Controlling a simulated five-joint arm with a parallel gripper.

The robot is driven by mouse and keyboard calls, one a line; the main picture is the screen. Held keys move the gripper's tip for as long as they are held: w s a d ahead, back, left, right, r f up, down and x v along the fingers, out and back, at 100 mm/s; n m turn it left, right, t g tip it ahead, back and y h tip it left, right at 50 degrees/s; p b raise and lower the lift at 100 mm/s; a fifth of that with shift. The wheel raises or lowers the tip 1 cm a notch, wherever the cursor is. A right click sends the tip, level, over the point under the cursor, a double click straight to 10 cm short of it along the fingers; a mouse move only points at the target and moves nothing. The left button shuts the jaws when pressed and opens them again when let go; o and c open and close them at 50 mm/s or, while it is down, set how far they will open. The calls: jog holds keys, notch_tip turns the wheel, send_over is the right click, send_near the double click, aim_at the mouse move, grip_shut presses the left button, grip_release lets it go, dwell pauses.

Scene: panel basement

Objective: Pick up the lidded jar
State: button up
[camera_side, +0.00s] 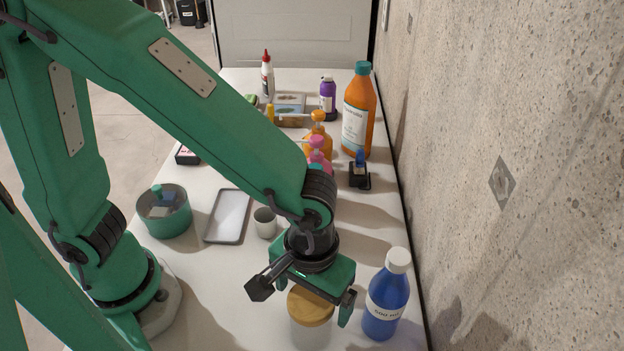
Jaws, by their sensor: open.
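The lidded jar (310,308) stands on the white table near the front, with a tan wood-like lid and a pale, clear-looking body. My gripper (304,292) is directly above and around the lid, pointing down. Its fingers are apart, one to the left of the lid and one to the right. The gripper's body hides the back part of the lid. I cannot tell whether either finger touches the jar.
A blue bottle (385,300) with a white cap stands close right of my gripper. A concrete wall (500,150) bounds the right; several bottles stand farther back.

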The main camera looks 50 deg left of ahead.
jog(key=shift+s+f, duration=0.15)
jog(key=shift+f, duration=2.45)
jog(key=c, duration=1.2)
